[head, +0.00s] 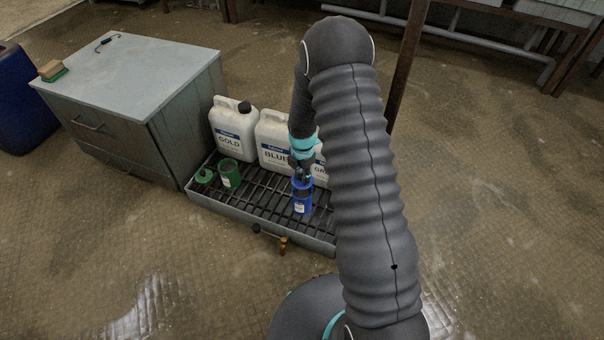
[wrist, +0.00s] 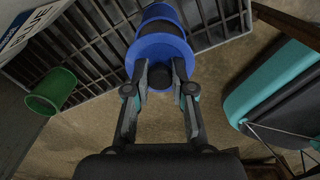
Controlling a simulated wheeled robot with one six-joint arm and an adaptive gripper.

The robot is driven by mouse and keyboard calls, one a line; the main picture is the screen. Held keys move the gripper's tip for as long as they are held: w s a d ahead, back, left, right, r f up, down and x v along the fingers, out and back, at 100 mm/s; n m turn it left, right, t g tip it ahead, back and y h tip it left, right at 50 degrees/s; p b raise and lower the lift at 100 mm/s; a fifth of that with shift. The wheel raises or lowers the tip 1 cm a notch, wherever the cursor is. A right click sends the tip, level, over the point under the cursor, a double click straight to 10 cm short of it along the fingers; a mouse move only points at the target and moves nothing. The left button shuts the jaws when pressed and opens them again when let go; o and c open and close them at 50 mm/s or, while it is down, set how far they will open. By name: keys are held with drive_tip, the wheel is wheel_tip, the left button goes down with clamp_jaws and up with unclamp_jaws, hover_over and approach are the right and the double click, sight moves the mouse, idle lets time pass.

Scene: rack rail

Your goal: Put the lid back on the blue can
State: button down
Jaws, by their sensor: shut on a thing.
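The blue can (head: 302,205), with a white label, stands upright on the barred rack (head: 262,204). Its blue lid (head: 302,184) is at the can's top, under my gripper (head: 302,172). In the wrist view the lid (wrist: 160,47) is a wide blue disc with a dark knob, and my gripper (wrist: 160,82) is shut on that knob. Part of the blue can (wrist: 160,12) shows behind the lid.
An open green can (head: 230,178) and a green lid (head: 204,176) are left on the rack. Large white jugs, marked GOLD (head: 232,135) and BLUE (head: 272,142) among them, stand behind. A brass tap (head: 283,246) sticks out in front. A grey cabinet (head: 150,70) stands left.

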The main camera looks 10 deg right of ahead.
drive_tip(key=shift+f+b, duration=1.3)
drive_tip(key=shift+f, duration=1)
drive_tip(key=shift+f+b, duration=0.15)
drive_tip(key=shift+b, duration=0.45)
idle(0.8)
drive_tip(key=shift+c, duration=2.1)
unclamp_jaws()
drive_tip(key=shift+r+p, duration=1.85)
drive_tip(key=shift+r, duration=1.7)
